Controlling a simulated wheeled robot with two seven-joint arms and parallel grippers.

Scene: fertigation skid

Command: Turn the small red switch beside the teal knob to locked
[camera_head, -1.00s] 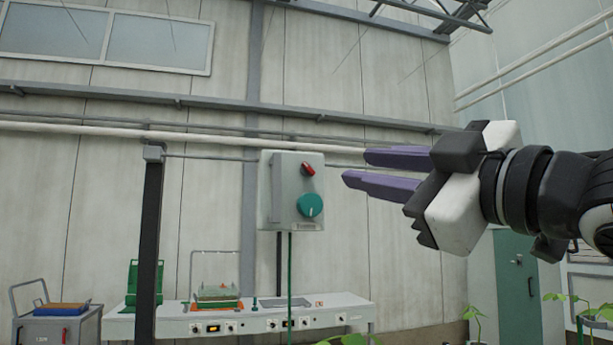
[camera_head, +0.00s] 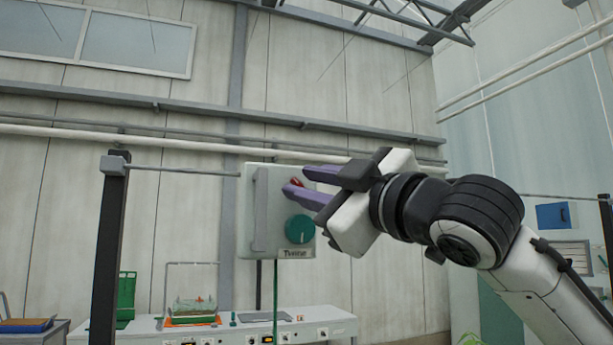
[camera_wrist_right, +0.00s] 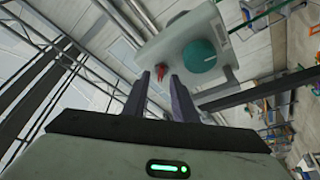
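The small red switch (camera_head: 297,183) sits on the front of a pale grey box, just above the teal knob (camera_head: 299,229). My right gripper (camera_head: 295,180) reaches in from the right, its purple fingers open and pointing at the switch, partly covering it. In the right wrist view the red switch (camera_wrist_right: 161,72) shows between and just beyond the two open fingertips (camera_wrist_right: 162,76), with the teal knob (camera_wrist_right: 199,56) to its right. I cannot tell whether the fingers touch the switch. The switch looks tilted in the head view. My left gripper is not in view.
The grey box (camera_head: 248,245) hangs on a rail between dark posts, one a post (camera_head: 108,235) at left, and has a raised vertical bar on its left side. A white bench (camera_head: 140,332) with trays and controls stands behind and below.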

